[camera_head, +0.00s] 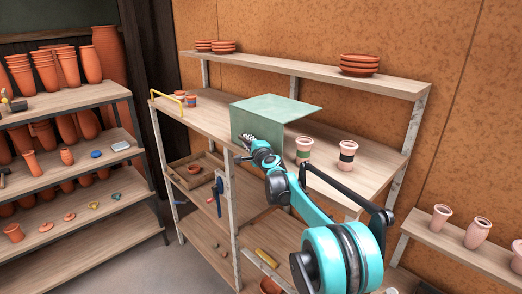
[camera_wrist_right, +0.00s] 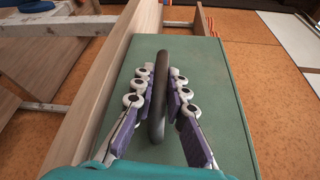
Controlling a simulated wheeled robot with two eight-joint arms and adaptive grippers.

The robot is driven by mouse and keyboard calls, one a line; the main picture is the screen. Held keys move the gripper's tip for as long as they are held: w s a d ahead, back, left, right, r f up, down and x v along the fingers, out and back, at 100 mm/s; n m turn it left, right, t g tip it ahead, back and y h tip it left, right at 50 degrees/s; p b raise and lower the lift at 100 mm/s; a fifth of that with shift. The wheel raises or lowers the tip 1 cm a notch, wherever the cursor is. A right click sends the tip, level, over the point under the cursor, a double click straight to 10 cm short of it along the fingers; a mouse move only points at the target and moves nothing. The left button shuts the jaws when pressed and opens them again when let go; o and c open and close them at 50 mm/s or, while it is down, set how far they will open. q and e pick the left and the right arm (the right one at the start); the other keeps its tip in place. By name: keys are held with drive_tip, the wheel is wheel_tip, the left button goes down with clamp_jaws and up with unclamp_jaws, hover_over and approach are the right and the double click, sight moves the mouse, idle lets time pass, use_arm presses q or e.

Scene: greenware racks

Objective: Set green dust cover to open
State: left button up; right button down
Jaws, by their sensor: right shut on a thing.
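The green dust cover (camera_head: 277,107) stands on the upper board of the middle rack, with a flat top panel and an upright front panel in the head view. In the right wrist view its green panel (camera_wrist_right: 215,85) fills the middle, with a dark rounded handle (camera_wrist_right: 158,110) on it. My right gripper (camera_head: 250,140) is at the front panel. Its purple-padded fingers (camera_wrist_right: 162,88) are shut on the handle, one on each side. What lies behind the front panel is hidden. My left gripper is not in view.
Two pale cups with bands, one green (camera_head: 303,153) and one black (camera_head: 347,160), stand right of the cover, close to my right arm. Small pots (camera_head: 191,100) and a yellow rail (camera_head: 167,94) are at left. Terracotta saucers (camera_head: 360,62) sit on the top shelf (camera_head: 300,68).

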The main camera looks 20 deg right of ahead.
drive_tip(key=shift+w+a, duration=0.3)
drive_tip(key=shift+w, duration=0.35)
drive_tip(key=shift+w+a, duration=0.3)
drive_tip(key=shift+w, duration=0.35)
drive_tip(key=c, duration=1.5)
unclamp_jaws()
drive_tip(key=shift+c, duration=0.2)
drive_tip(key=shift+s, duration=0.1)
drive_tip(key=s, duration=1.1)
drive_tip(key=shift+s+r, duration=0.4)
drive_tip(key=shift+r, duration=0.05)
